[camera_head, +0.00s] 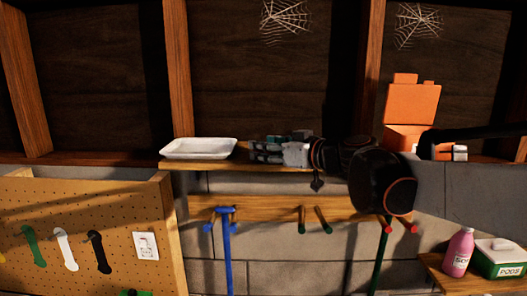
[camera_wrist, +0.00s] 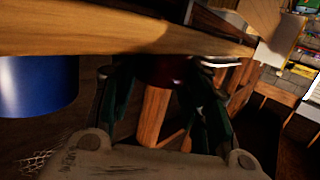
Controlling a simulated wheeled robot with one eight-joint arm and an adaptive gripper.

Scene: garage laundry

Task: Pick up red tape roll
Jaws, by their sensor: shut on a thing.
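My gripper (camera_head: 258,150) is at the wooden shelf (camera_head: 215,167), pointing left. In the wrist view the two dark green fingers of my gripper (camera_wrist: 160,85) stand on either side of a dark red round thing (camera_wrist: 165,70), which looks like the red tape roll. The fingers are shut on it. It is in shadow and partly hidden by the shelf board's edge, so I cannot tell whether it still touches the board. The head view does not show the roll; my gripper and arm cover that part of the shelf.
A white tray (camera_head: 198,149) sits on the shelf left of my gripper. A blue cylinder (camera_wrist: 35,86) is beside the gripper in the wrist view. An orange box (camera_head: 411,104) stands right, behind my arm. Pegs and a blue tool (camera_head: 226,250) hang below.

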